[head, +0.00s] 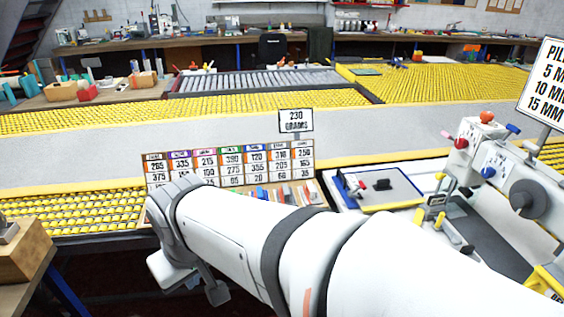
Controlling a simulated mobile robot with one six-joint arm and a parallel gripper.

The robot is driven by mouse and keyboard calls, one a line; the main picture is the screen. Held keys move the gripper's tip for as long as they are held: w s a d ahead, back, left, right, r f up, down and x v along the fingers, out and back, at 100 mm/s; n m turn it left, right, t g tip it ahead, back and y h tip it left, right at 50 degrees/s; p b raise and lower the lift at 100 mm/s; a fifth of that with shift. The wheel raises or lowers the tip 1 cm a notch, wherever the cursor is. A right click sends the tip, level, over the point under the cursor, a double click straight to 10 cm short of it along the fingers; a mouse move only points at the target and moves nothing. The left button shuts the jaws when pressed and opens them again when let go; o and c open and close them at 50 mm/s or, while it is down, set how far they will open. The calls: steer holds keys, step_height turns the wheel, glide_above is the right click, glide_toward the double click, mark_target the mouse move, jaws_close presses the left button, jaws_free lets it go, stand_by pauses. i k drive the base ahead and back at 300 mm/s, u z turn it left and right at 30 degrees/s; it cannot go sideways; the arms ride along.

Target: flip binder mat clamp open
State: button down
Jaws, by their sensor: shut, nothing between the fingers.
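The white binding machine (505,170) stands at the right, with a red knob, blue knobs and a black dial. Small yellow and black parts (437,210) sit at its left front, beside a dark grey strip (480,238). A yellow piece (545,283) shows at the lower right. I cannot tell which part is the mat clamp, or whether it is open or shut. My gripper (215,290) hangs at the far end of my arm, lower left, well apart from the machine. It is shut and empty; my arm partly hides it.
A blue-edged tray (405,206) with small red and black items lies left of the machine. A number chart (230,166) stands behind my arm. Yellow roller beds (75,210) run left and behind. A wooden block (22,250) sits at the left edge.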

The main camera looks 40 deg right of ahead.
mark_target(357, 189)
steer(key=u, duration=0.05)
steer(key=k, duration=2.4)
steer(key=z, duration=1.3)
steer(key=k, duration=0.65)
steer(key=u, duration=0.35)
steer(key=i, duration=0.5)
steer(key=u, duration=0.55)
steer(key=i, duration=2.85)
steer(key=z, duration=0.75)
